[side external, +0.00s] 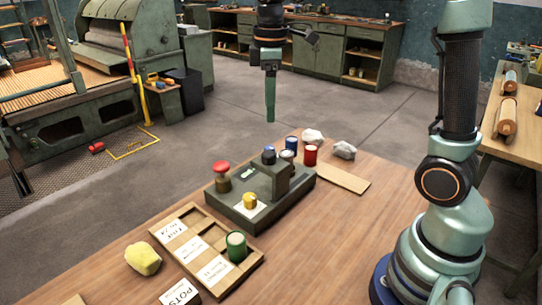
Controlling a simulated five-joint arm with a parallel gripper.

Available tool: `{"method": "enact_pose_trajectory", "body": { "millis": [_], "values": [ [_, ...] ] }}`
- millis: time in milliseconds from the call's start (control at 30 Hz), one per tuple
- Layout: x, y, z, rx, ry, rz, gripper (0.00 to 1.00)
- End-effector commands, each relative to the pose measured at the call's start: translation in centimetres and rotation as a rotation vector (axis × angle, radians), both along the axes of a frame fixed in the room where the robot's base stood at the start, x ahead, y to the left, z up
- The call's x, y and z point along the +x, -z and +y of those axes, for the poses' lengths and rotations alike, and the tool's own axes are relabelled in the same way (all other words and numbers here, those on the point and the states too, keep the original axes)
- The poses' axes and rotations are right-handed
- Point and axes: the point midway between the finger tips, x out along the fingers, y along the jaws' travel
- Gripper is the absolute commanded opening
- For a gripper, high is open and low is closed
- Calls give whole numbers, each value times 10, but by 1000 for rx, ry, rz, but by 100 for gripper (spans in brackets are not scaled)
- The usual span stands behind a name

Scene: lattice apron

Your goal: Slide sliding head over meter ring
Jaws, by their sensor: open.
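A dark grey-green device (232,213) sits on the wooden table. A raised block (283,180) on its right half, with a dark blue knob (269,154), looks like the sliding head. A yellow cylinder (250,201) stands on a white patch at the device's front; I cannot tell whether the meter ring is there. The device also carries a red mushroom-topped knob (221,170) at its left. My gripper (270,118) points down in the air, appearing above the block with a clear gap. It is open and I see nothing in it.
A wooden compartment tray (222,287) with labels and a green cylinder (236,247) is in front. A yellow lump (143,258) lies left of it. A red can (310,155), a blue-topped can (291,146) and pale lumps (344,150) stand behind the device. The table's right middle is clear.

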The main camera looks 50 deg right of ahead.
Motion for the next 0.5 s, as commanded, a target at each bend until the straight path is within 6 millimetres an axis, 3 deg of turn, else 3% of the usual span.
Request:
{"method": "enact_pose_trajectory", "body": {
  "millis": [267,500],
  "values": [
    [4,17,-1,2,-31,23,77],
    [3,61,-1,2,-29,24,77]
  ]
}}
